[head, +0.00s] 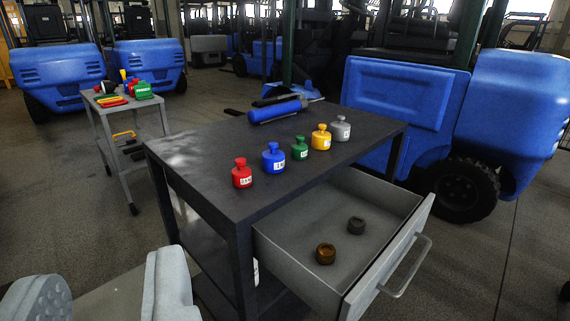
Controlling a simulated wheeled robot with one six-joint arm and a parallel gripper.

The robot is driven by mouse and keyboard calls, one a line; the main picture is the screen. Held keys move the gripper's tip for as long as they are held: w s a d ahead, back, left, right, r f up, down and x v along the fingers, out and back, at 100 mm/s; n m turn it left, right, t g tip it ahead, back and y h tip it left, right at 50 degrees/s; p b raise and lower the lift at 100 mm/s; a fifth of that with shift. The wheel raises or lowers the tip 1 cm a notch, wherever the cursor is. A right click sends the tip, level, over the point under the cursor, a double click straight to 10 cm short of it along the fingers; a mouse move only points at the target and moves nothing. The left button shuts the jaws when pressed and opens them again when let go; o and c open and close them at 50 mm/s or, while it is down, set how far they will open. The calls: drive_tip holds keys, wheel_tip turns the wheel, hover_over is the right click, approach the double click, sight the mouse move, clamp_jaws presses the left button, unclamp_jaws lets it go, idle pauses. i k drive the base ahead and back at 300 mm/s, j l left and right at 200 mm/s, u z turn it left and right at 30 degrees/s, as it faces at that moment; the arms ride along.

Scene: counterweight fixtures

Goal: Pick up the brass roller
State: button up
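A brown, brass-coloured roller (326,253) stands in the open grey drawer (290,235), near its front left part. A darker, similar roller (356,225) stands behind it to the right, apart from it. My gripper (108,284) shows at the bottom left as two pale grey fingers, set wide apart with only floor between them. It is open and empty, to the left of the drawer and away from both rollers. The lower parts of the fingers are cut off by the picture edge.
The dark table (200,180) above the drawer bears several coloured weights, including a red one (242,173), and a blue cylinder (277,110). The drawer handle (408,268) juts out right. A small cart (92,102) stands left; blue forklifts (400,100) stand behind.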

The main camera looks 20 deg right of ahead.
sight(326, 252)
drive_tip(key=z, duration=1.15)
drive_tip(key=u, duration=0.25)
